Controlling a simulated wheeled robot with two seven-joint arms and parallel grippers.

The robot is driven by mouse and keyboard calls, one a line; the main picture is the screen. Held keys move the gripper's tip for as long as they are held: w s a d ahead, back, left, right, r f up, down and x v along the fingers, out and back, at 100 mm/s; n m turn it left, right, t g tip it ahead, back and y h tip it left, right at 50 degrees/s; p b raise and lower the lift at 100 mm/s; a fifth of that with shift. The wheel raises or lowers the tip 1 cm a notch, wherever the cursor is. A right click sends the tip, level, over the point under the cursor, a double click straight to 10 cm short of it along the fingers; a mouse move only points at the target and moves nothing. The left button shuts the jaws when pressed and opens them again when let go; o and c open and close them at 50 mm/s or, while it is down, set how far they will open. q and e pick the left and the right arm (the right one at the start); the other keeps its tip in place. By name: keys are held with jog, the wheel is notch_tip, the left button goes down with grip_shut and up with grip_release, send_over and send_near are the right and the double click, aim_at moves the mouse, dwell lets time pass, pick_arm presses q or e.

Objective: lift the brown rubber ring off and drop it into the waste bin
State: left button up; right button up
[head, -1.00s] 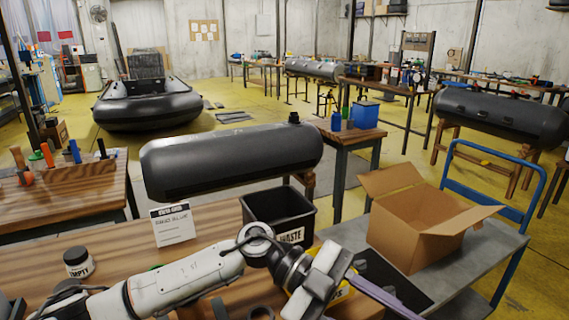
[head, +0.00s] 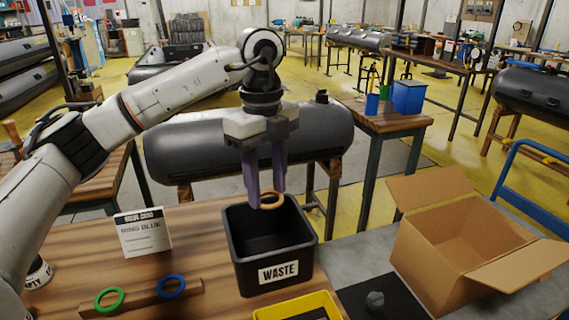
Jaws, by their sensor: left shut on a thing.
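My left gripper (head: 264,200) hangs pointing down above the waste bin, shut on the brown rubber ring (head: 271,206). The ring is held at the fingertips, near the back part of the bin's opening, apart from the bin as far as I can see. The black waste bin (head: 238,273) stands on the wooden table with a white WASTE label on its front; the inside that shows looks empty. My right gripper is not in view.
A green ring (head: 108,299) and a blue ring (head: 171,286) sit at a wooden strip (head: 140,300) on the table. A yellow tray (head: 298,308) is in front of the bin. An open cardboard box (head: 430,253) stands at right.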

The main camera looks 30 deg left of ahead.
pick_arm(q)
jog(key=f+b, duration=0.2)
jog(key=shift+w+a+f+b, duration=0.2)
jog(key=shift+a+b, duration=0.2)
jog(key=shift+f+b, duration=0.35)
jog(key=shift+f, duration=0.1)
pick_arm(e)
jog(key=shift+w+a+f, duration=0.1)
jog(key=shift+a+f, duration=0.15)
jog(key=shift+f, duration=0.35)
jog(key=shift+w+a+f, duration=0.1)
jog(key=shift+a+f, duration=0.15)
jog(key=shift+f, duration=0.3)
pick_arm(q)
jog(key=o, duration=0.7)
jog(key=shift+o, duration=0.2)
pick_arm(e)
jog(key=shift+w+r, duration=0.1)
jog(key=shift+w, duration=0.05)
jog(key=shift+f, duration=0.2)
